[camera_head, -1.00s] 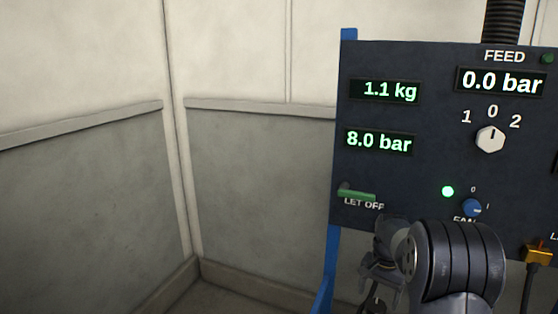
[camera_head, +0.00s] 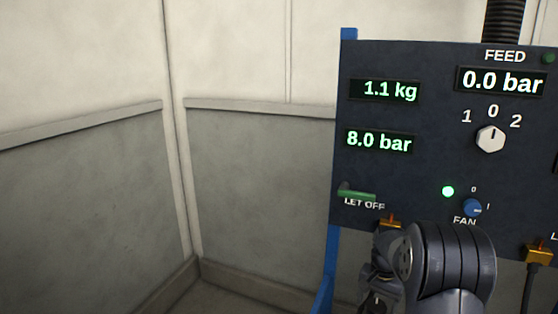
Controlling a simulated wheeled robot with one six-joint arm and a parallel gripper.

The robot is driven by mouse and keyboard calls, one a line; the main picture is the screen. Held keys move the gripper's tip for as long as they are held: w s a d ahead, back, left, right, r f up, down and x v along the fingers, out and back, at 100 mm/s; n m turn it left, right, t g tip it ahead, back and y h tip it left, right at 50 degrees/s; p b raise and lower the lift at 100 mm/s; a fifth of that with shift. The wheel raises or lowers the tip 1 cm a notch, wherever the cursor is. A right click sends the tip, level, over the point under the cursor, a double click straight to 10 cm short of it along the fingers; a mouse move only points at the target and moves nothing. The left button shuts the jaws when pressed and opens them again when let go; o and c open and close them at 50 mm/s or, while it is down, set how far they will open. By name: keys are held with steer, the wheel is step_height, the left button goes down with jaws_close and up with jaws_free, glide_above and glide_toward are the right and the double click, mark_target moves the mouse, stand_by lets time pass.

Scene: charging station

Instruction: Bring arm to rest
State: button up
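My arm (camera_head: 450,262) is in the lower right, in front of the lower part of the dark panel. Its large dark rounded joint faces me. My gripper (camera_head: 376,288) seems to be the small grey part left of that joint, partly hidden and cut by the bottom edge. Its fingers are not clear, so I cannot tell whether it is open or shut. Nothing held can be made out.
The dark panel (camera_head: 420,185) stands on a blue frame (camera_head: 331,262). It carries a green LET OFF lever (camera_head: 357,193), a white FEED knob (camera_head: 490,139), a blue FAN knob (camera_head: 472,208) and brass fittings (camera_head: 390,223) (camera_head: 538,252). Left is open room before grey walls.

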steer(key=n, duration=0.4)
steer(key=shift+b, duration=0.35)
steer(key=n+b, duration=0.1)
steer(key=n, duration=0.3)
steer(key=shift+n, duration=0.3)
steer(key=n+b, duration=0.2)
steer(key=n, duration=0.2)
steer(key=shift+d, duration=0.1)
steer(key=n+b, duration=0.2)
steer(key=n, duration=0.2)
steer(key=shift+n+b, duration=0.35)
steer(key=shift+n, duration=0.05)
steer(key=shift+r+p, duration=0.3)
steer(key=shift+r, duration=1.15)
steer(key=shift+r, duration=0.1)
